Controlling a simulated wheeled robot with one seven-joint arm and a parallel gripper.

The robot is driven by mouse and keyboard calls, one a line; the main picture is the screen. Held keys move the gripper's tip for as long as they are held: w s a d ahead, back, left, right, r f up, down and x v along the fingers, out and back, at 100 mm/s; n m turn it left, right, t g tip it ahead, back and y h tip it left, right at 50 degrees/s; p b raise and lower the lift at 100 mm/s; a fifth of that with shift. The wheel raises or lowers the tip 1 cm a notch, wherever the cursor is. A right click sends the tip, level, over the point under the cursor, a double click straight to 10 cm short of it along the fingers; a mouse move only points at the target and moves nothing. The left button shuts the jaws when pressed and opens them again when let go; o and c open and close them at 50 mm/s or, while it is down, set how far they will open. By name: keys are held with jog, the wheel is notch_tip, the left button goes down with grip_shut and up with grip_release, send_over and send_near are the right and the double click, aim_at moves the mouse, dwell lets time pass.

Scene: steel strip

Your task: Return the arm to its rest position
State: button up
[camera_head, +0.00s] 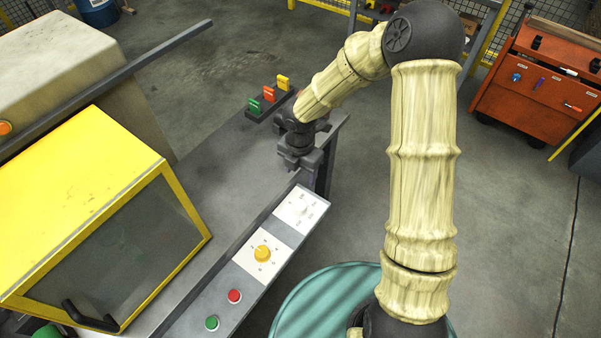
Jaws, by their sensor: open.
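My arm rises from the lower right of the head view, bends at a dark elbow near the top, and reaches down to the left. My gripper (297,162) points downward over the right end of the grey bench (222,155), close to the upper end of the sloped control panel (215,288). It is open, and I see nothing held in it. Its fingertips are small and dark, and whether they touch the panel cannot be told.
The panel carries a white dial (301,208), a yellow knob (262,254), a red button (234,296) and a green button (212,323). Coloured tags (269,94) stand behind the gripper. A yellow machine guard (85,190) is left. An orange cabinet (535,85) stands right, beyond clear floor.

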dwell(0.3)
jog(key=s+d+r+m+t, duration=0.1)
jog(key=s+d+r+m, duration=0.5)
jog(key=m, duration=0.8)
jog(key=s+d+r+m+t, duration=0.1)
jog(key=s+d+r+m, duration=0.5)
jog(key=m, duration=0.8)
jog(key=shift+s+d+r+m+t, duration=0.3)
jog(key=shift+d+r, duration=0.3)
jog(key=shift+d, duration=0.2)
